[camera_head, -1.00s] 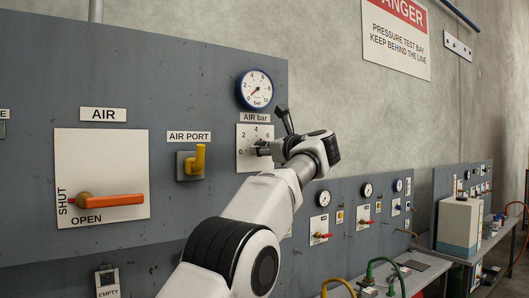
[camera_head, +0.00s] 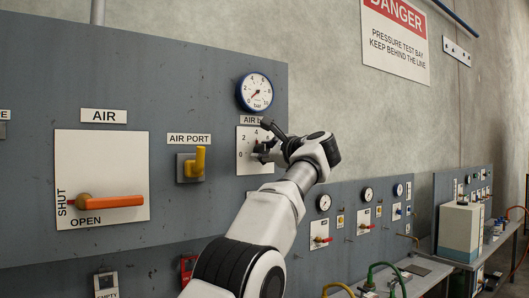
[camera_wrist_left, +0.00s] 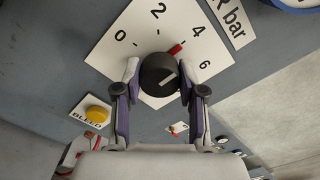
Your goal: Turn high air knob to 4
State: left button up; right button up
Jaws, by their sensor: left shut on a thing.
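The high air knob is a black round knob (camera_wrist_left: 160,74) on a white dial plate (camera_wrist_left: 103,49) marked 0, 2, 4 and 6. Its red pointer in the left wrist view aims up and right, close to the 4. My left gripper (camera_wrist_left: 159,80) is shut on the knob, one finger on each side. In the head view my left gripper (camera_head: 262,151) is at the plate (camera_head: 243,167) below the AIR bar label, and it hides the knob and part of the scale. My right gripper is not in view.
A round blue-rimmed gauge (camera_head: 255,92) is just above the plate. To the left are the yellow air port handle (camera_head: 199,160) and an orange lever (camera_head: 110,202) lying horizontal. A yellow button (camera_wrist_left: 96,112) marked BLEED is near the left finger.

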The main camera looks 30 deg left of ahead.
pick_arm(q)
jog(key=shift+r, duration=0.1)
jog(key=o, duration=1)
jog(key=shift+o, duration=0.7)
jog(key=shift+a, duration=0.1)
jog(key=v, duration=1.1)
jog(key=shift+d, duration=0.4)
jog(key=shift+s, duration=0.15)
